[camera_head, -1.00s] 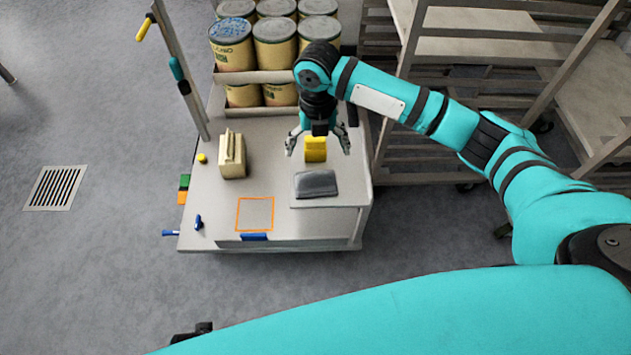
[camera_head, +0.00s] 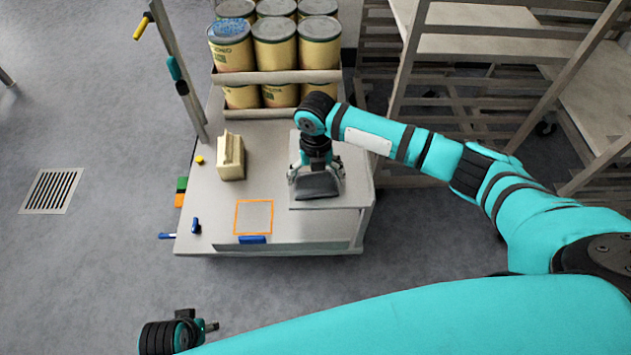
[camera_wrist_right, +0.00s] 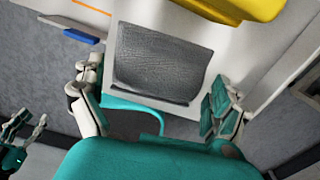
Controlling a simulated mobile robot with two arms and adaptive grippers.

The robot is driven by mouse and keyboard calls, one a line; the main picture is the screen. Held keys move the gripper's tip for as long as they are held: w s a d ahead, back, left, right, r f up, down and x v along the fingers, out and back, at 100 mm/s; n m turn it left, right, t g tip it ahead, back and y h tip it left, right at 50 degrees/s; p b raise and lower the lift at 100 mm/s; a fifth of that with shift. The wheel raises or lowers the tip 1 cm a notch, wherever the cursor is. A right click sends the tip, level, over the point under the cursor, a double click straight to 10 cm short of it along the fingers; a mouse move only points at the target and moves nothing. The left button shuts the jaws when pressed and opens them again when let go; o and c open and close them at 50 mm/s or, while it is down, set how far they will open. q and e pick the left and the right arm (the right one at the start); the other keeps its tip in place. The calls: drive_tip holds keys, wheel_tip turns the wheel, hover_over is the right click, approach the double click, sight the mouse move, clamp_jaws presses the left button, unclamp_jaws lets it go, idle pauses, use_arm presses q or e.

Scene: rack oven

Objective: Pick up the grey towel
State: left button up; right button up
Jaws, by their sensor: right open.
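The grey towel (camera_head: 318,187) is a folded, dark grey textured pad lying on a pale board (camera_head: 330,204) at the right of the cart top. My right gripper (camera_head: 316,177) is open over it, one finger on each side. In the right wrist view the towel (camera_wrist_right: 160,62) lies just beyond and between the spread fingers (camera_wrist_right: 155,92). I cannot tell whether the fingers touch it. My left gripper (camera_head: 205,327) is at the bottom left of the head view, away from the cart; its jaws are unclear.
A cream block-like item (camera_head: 231,157) stands left of the board. An orange square outline (camera_head: 254,217) and a blue piece (camera_head: 253,240) are at the front. Several tins (camera_head: 275,45) stand at the back. A yellow item (camera_wrist_right: 235,6) is near the towel. Racks (camera_head: 480,95) stand right.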

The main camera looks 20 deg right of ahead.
drive_tip(key=c, duration=1.2)
drive_tip(key=shift+r, duration=0.1)
drive_tip(key=shift+r, duration=0.45)
wheel_tip(320, 180, up, 3)
drive_tip(key=shift+w+a+r+p, duration=0.1)
drive_tip(key=shift+w+a+p, duration=0.05)
drive_tip(key=shift+p, duration=0.45)
use_arm(q)
drive_tip(key=shift+r+b, duration=0.65)
drive_tip(key=shift+b, duration=0.15)
use_arm(e)
drive_tip(key=shift+w+a+r, duration=0.15)
drive_tip(key=shift+w+a, duration=1.3)
drive_tip(key=shift+a, duration=0.75)
drive_tip(key=shift+w+a+r, duration=0.15)
drive_tip(key=shift+w+a, duration=1.25)
drive_tip(key=shift+a, duration=0.75)
drive_tip(key=shift+w+a+r, duration=0.15)
drive_tip(key=shift+w+a, duration=1.3)
drive_tip(key=shift+a, duration=0.75)
